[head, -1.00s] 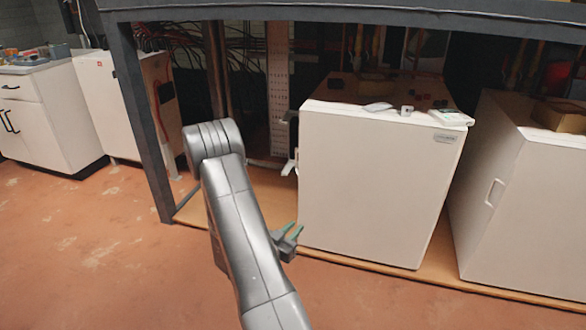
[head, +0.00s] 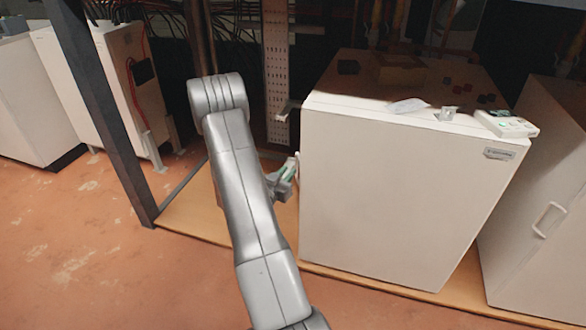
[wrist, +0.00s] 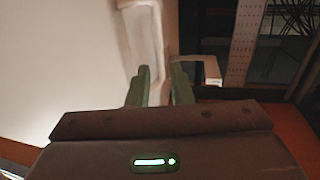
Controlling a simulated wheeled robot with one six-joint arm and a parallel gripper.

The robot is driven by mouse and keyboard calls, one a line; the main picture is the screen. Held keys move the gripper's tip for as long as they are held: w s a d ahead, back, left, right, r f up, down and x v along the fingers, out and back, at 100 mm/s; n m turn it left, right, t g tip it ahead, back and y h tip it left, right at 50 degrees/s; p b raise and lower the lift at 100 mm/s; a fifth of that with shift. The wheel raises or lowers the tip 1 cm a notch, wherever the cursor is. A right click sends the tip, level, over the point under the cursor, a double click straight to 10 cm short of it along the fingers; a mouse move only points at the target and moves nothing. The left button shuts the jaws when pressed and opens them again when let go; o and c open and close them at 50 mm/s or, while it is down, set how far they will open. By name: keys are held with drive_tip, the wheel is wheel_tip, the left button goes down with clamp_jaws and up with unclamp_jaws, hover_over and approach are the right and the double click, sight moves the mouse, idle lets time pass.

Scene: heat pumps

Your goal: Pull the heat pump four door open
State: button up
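A white heat pump cabinet (head: 390,195) stands on the wooden base in the middle right of the head view. I cannot read which number it bears. My gripper (head: 293,163) is at its left edge, partly hidden by my arm. In the wrist view the white door face (wrist: 65,60) fills the left, with a pale upright handle (wrist: 146,40) on it. My gripper (wrist: 162,68) points at the handle, its two green fingers apart. The handle's lower end shows near and partly behind the fingertips; I cannot tell whether they touch it.
A second white cabinet (head: 545,210) with a handle stands close on the right. Small items, including a white device (head: 507,123), lie on the middle cabinet. A dark frame post (head: 100,120) stands left of my arm. Reddish floor (head: 60,240) at the front left is clear.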

sight(296, 163)
drive_tip(key=shift+x, duration=2.3)
drive_tip(key=shift+c, duration=0.2)
clamp_jaws()
